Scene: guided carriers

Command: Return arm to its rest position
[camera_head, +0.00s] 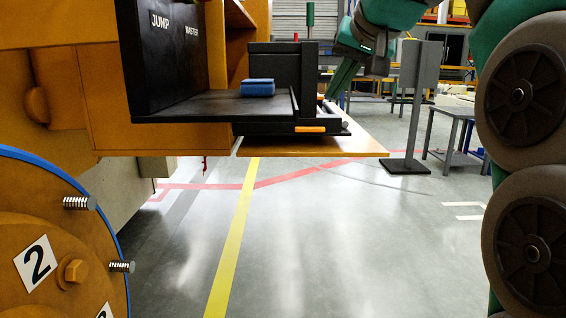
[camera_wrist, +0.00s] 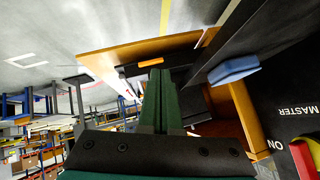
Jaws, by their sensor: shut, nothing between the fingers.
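My gripper (camera_head: 334,92) hangs at the upper middle of the head view, its green fingers pointing down beside the right end of the black open box (camera_head: 180,105). In the wrist view my gripper (camera_wrist: 160,76) shows its green fingers together, with nothing between them. My arm comes in from the upper right of the head view. A small blue block (camera_head: 257,88) lies on the black box's floor, apart from the fingers. The block also shows in the wrist view (camera_wrist: 233,69).
An orange machine with a large round part (camera_head: 60,240) fills the left side. A flat orange board (camera_head: 330,143) juts out below the box. A grey post (camera_head: 416,100) on a black base and a grey table (camera_head: 455,115) stand at right. The floor ahead is clear.

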